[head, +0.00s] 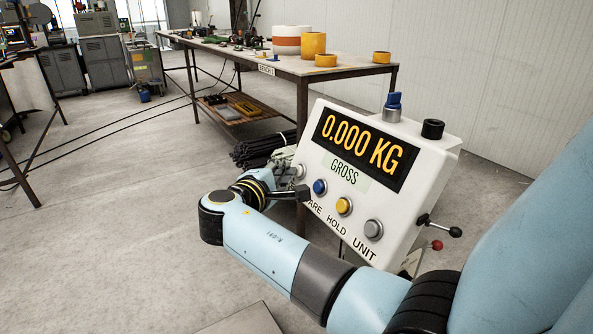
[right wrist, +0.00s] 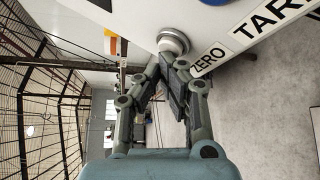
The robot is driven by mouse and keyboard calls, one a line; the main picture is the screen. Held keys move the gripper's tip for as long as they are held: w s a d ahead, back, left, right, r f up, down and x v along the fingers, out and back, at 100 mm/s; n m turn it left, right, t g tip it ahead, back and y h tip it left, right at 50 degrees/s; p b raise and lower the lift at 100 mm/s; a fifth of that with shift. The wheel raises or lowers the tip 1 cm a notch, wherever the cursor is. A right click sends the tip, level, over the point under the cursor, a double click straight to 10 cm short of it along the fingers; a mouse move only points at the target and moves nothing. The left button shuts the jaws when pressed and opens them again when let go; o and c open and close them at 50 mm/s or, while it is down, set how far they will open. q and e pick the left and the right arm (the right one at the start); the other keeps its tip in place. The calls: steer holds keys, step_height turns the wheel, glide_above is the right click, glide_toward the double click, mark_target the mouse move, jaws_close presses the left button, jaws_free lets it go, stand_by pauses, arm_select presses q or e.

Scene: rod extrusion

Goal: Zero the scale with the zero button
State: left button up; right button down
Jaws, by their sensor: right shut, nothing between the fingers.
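The white scale panel (head: 410,190) has a display (head: 360,147) that reads 0.000 KG, with GROSS below it. The pale zero button (head: 299,171) is at the left end of the button row, and its label is hidden by my arm in the head view. In the right wrist view the zero button (right wrist: 173,42) sits beside its ZERO label. My right gripper (head: 288,177) is shut and empty. Its fingertips (right wrist: 167,60) are right at the button; I cannot tell whether they touch or press it. My left gripper is not in view.
Along the row are the blue tare button (head: 319,187), yellow hold button (head: 344,206) and grey unit button (head: 373,230). A blue-topped knob (head: 393,104) and black cap (head: 433,129) stand on the panel's top. A workbench (head: 345,72) with orange rolls stands behind. Open floor lies left.

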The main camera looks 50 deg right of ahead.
steer(key=shift+w+a+r, duration=0.15)
steer(key=shift+a+r, duration=0.15)
steer(key=shift+a, duration=0.25)
steer(key=shift+a, duration=0.1)
steer(key=a, duration=0.1)
steer(key=w+a+r, duration=0.1)
steer(key=a+r, duration=0.1)
steer(key=a, duration=0.1)
steer(key=shift+w+a+p, duration=0.1)
steer(key=shift+w+p, duration=0.1)
steer(key=shift+p, duration=0.2)
stand_by(0.5)
